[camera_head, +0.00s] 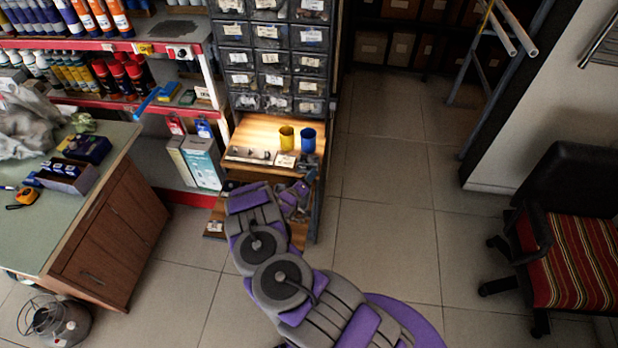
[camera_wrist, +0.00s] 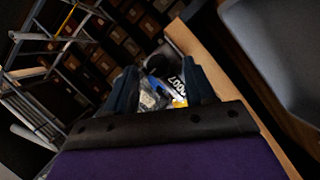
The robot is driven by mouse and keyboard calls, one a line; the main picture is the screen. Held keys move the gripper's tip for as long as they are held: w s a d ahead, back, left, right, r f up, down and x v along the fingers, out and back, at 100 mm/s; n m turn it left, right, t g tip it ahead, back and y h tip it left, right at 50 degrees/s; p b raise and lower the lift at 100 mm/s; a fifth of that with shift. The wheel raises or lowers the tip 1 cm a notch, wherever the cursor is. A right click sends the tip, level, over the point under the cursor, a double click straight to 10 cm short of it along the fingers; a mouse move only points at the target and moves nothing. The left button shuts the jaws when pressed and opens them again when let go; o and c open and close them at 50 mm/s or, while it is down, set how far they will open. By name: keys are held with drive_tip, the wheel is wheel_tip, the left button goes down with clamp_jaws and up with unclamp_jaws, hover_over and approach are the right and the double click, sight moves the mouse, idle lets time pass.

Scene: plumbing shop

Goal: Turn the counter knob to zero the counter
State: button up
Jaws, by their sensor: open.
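The counter (camera_wrist: 183,87) shows in the wrist view as a small dark face with pale digits that look like 0007, seen at a steep tilt. Yellow and blue parts lie beside it, and the right finger is close to its edge. I cannot make out the knob. My gripper (camera_wrist: 160,66) is open, its two dark blue fingers apart, with the counter area showing between them. I cannot tell whether a finger touches anything. In the head view my gripper (camera_head: 297,198) is low in front of the wooden shelf, partly hidden by my arm, and I cannot pick out the counter there.
The wooden shelf (camera_head: 265,133) holds a yellow cup (camera_head: 286,138) and a blue cup (camera_head: 308,140), under a rack of drawers (camera_head: 270,60). A green-topped workbench (camera_head: 100,200) stands at left and a striped chair (camera_head: 575,250) at right. The tiled floor between is clear.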

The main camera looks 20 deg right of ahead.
drive_tip(key=shift+w+d+f, duration=0.15)
drive_tip(key=shift+w+d, duration=0.25)
drive_tip(key=shift+d, duration=0.1)
drive_tip(key=shift+c, duration=0.2)
clamp_jaws()
